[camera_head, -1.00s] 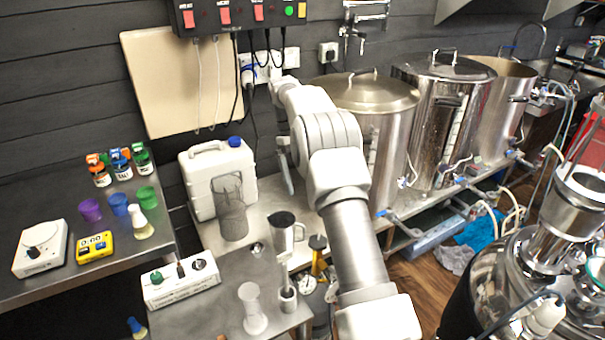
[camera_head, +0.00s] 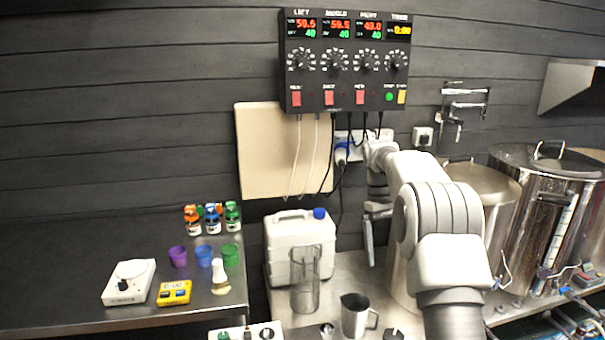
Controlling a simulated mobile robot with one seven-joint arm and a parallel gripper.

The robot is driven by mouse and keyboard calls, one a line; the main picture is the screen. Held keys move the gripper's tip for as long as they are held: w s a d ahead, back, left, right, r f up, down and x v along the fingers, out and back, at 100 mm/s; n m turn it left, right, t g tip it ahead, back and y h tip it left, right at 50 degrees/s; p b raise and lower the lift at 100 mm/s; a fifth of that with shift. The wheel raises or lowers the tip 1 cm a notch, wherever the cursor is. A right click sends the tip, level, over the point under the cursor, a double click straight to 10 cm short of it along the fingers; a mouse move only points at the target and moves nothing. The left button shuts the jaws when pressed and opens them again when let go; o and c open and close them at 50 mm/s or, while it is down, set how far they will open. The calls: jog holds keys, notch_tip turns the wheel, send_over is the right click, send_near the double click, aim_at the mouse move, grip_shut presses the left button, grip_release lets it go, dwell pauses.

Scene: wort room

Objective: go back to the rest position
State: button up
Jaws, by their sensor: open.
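My white and grey arm reaches in from the lower right of the head view. My gripper (camera_head: 376,232) is at its far end, pointing down, with a dark finger showing; it is open and I see nothing between its jaws. It hangs to the right of the white jug with a blue cap (camera_head: 300,252) and left of the nearest steel kettle (camera_head: 478,190). The gripper appears apart from both. Part of it is hidden behind the arm's wrist.
The control box (camera_head: 345,62) hangs above on the wall. At left, a bench (camera_head: 60,300) holds a scale (camera_head: 129,283), a yellow timer (camera_head: 174,292), coloured cups and several jars.

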jog(key=s+a+r+m+t, duration=0.1)
jog(key=s+a+r+t, duration=0.1)
jog(key=s+r, duration=0.55)
jog(key=s+a+r+t, duration=0.3)
jog(key=s+r, duration=0.3)
jog(key=s, duration=0.2)
jog(key=s+a+f+m+t, duration=0.1)
jog(key=s+f+t, duration=0.1)
jog(key=s, duration=0.7)
jog(key=s+a+f+m+t+y, duration=0.1)
jog(key=s+f+t, duration=0.1)
jog(key=s, duration=0.6)
jog(key=shift+s+a+f, duration=0.25)
jog(key=shift+s+f, duration=0.15)
jog(key=shift+f, duration=0.2)
jog(key=shift+d, duration=0.1)
